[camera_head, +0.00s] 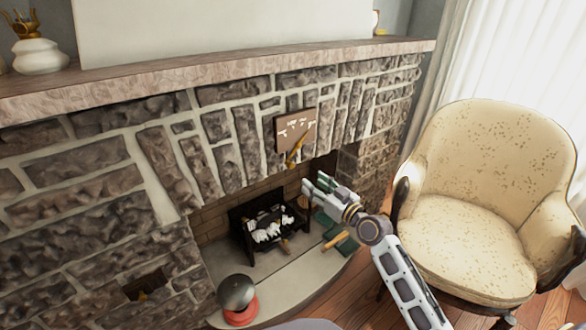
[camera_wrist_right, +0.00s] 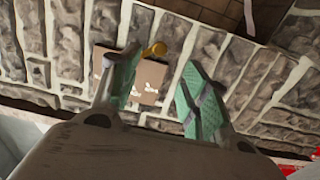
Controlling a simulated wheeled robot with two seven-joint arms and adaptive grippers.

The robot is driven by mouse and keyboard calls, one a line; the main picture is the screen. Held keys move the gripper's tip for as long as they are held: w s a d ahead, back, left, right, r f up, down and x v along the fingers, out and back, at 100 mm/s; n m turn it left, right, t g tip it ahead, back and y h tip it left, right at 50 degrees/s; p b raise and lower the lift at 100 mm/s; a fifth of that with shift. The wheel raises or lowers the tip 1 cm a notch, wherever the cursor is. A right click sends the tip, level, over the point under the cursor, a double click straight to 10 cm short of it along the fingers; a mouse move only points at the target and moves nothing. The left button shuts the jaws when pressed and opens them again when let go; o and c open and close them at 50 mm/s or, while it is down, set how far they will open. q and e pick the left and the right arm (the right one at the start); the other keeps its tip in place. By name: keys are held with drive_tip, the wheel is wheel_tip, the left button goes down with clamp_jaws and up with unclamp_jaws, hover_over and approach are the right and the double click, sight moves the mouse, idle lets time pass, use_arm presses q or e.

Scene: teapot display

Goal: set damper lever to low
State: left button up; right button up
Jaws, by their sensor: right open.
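The damper lever (camera_head: 295,151) is a small brass-yellow handle on a brown plate (camera_head: 290,128) with white markings too small to read. The plate is fixed to the stone front above the firebox, and the lever slants across its lower part. My right gripper (camera_head: 317,184) is below and slightly right of the lever, apart from it in the head view. In the right wrist view the gripper (camera_wrist_right: 163,60) is open. The lever's yellow end (camera_wrist_right: 155,48) shows close to the left finger's tip, and contact cannot be told. My left gripper is not in view.
A mantel shelf (camera_head: 220,72) runs above, with a white vase (camera_head: 38,56) at left. A black grate (camera_head: 247,232) sits in the firebox. A dark pot on a red base (camera_head: 240,316) stands on the hearth. A cream armchair (camera_head: 480,190) is close at right.

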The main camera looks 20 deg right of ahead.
sight(292, 167)
drive_tip(key=shift+b+x, duration=0.45)
drive_tip(key=shift+x, duration=4.6)
drive_tip(key=shift+w+a, duration=0.2)
drive_tip(key=shift+w, duration=0.3)
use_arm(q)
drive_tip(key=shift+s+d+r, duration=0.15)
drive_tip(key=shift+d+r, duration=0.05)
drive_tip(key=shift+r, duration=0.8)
use_arm(e)
drive_tip(key=shift+w+a, duration=0.15)
drive_tip(key=shift+w, duration=0.25)
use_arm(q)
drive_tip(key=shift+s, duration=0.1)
